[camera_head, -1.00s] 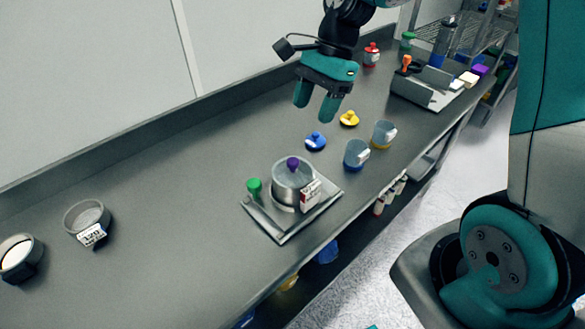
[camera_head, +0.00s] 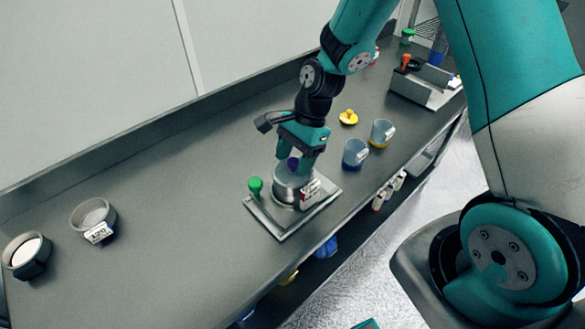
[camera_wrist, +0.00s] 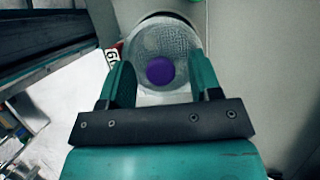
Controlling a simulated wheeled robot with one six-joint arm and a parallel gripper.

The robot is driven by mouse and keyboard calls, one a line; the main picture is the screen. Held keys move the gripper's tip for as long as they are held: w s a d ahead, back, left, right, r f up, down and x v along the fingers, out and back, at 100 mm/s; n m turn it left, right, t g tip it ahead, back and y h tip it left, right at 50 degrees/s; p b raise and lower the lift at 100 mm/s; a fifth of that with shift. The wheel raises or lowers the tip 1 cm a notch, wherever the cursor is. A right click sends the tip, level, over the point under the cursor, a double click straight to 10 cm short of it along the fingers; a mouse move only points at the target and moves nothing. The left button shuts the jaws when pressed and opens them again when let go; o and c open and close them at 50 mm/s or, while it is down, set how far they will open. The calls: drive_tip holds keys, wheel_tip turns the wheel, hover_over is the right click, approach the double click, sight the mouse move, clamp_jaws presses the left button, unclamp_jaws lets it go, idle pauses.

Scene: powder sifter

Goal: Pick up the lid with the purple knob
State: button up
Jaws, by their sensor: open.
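The lid (camera_wrist: 158,42) with the purple knob (camera_wrist: 160,71) sits on top of the metal sifter pot (camera_head: 288,189). The pot stands on the square base plate (camera_head: 283,224) near the bench's front edge. In the head view the knob (camera_head: 291,163) shows between my fingers. My gripper (camera_head: 295,168) points down over the lid with its fingers apart. In the wrist view my gripper (camera_wrist: 162,80) is open, one finger on either side of the knob. I cannot tell whether the fingers touch the lid.
A green knob (camera_head: 255,186) stands at the plate's left corner. A white label (camera_head: 310,192) is on the pot's right. Two beakers (camera_head: 355,152) and a yellow lid (camera_head: 349,117) are to the right. Bench between is clear.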

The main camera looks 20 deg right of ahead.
drive_tip(key=c, duration=1)
drive_tip(key=shift+r, duration=0.1)
